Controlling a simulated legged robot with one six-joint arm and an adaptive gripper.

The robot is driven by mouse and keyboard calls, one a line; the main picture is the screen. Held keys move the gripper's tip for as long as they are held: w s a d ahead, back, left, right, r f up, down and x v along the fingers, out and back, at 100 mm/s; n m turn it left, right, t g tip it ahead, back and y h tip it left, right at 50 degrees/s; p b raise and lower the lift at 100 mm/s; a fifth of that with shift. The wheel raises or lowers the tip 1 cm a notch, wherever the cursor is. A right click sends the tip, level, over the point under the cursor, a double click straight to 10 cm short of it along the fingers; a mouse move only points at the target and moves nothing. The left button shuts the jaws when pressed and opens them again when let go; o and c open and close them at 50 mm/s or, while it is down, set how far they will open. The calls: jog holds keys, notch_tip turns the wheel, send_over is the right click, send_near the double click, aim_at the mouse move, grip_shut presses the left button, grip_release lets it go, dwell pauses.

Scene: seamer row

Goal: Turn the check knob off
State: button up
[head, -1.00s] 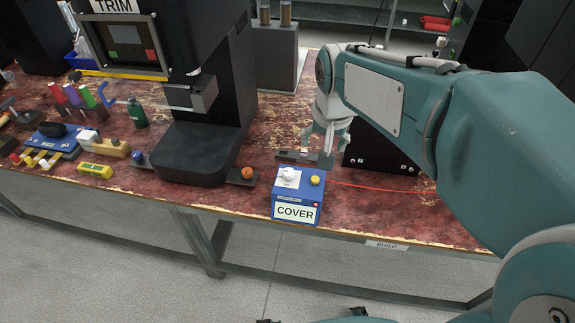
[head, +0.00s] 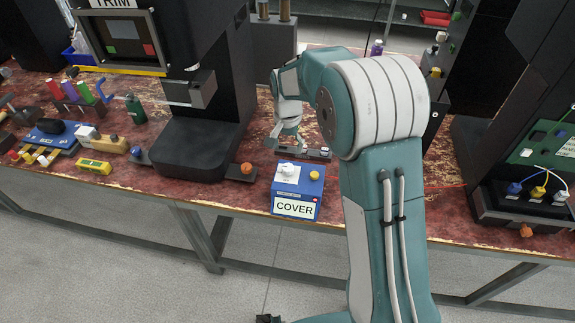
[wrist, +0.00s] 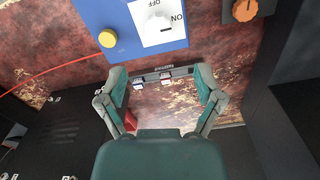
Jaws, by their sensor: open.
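A blue box (head: 297,208) labelled COVER stands at the table's front edge in the head view. It carries a white knob (head: 288,169) and a yellow button (head: 314,175). In the wrist view the white knob (wrist: 158,23) sits on a white plate marked OFF and ON; its exact setting is hard to tell. No label reading "check" is legible. My gripper (wrist: 160,76) is open and empty, its fingers spread over the table beside the box, apart from the knob. In the head view my gripper (head: 287,140) is low behind the box, partly hidden by my arm.
An orange knob (head: 247,169) on a dark base stands left of the box, beside the black TRIM machine (head: 190,150). A dark strip (head: 305,152) with small blocks lies behind the box. A red cable (wrist: 60,68) crosses the table. A dark cabinet stands right.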

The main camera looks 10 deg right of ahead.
aim_at(288, 167)
notch_tip(288, 167, down, 9)
jog(key=shift+r, duration=0.15)
jog(key=c, duration=1.1)
